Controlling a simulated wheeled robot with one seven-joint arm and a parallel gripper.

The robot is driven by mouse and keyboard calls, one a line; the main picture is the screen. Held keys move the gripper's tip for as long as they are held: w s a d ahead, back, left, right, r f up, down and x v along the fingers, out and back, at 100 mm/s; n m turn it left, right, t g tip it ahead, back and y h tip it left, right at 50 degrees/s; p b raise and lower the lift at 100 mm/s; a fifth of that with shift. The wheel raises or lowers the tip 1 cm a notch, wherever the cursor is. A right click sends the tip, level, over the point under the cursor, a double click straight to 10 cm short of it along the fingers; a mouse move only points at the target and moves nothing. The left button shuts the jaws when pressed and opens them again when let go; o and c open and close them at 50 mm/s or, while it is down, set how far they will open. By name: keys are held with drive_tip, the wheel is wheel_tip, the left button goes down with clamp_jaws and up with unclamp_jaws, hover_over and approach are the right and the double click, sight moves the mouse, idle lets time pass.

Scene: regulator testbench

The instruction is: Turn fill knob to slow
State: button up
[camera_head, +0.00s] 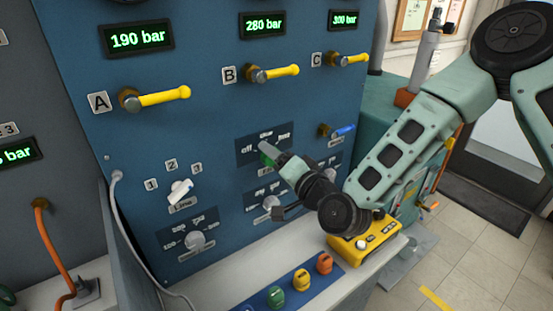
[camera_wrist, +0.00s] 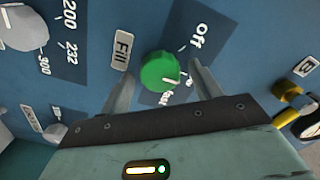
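The fill knob (camera_wrist: 160,71) is round and green with a white mark, on a dark panel beside the "Fill" label (camera_wrist: 122,51). In the wrist view the mark points to the lower right. "Off" reads clearly at the upper right; the lettering below the knob is partly hidden, so I cannot tell the exact setting. My gripper (camera_wrist: 161,75) is open, with one finger on each side of the knob. I cannot tell whether either finger touches it. In the head view my gripper (camera_head: 270,157) is at the panel and mostly covers the green knob.
Yellow levers A (camera_head: 160,97), B (camera_head: 275,72) and C (camera_head: 347,59) stick out above. A white selector (camera_head: 180,190) and a grey knob (camera_head: 195,240) are to the left. A blue-handled valve (camera_head: 343,130) is close on the right. Colored buttons (camera_head: 301,280) line the ledge below.

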drive_tip(key=p+v, duration=1.2)
drive_tip(key=v, duration=0.5)
drive_tip(key=shift+d, duration=0.2)
drive_tip(key=shift+s, duration=0.15)
idle(0.6)
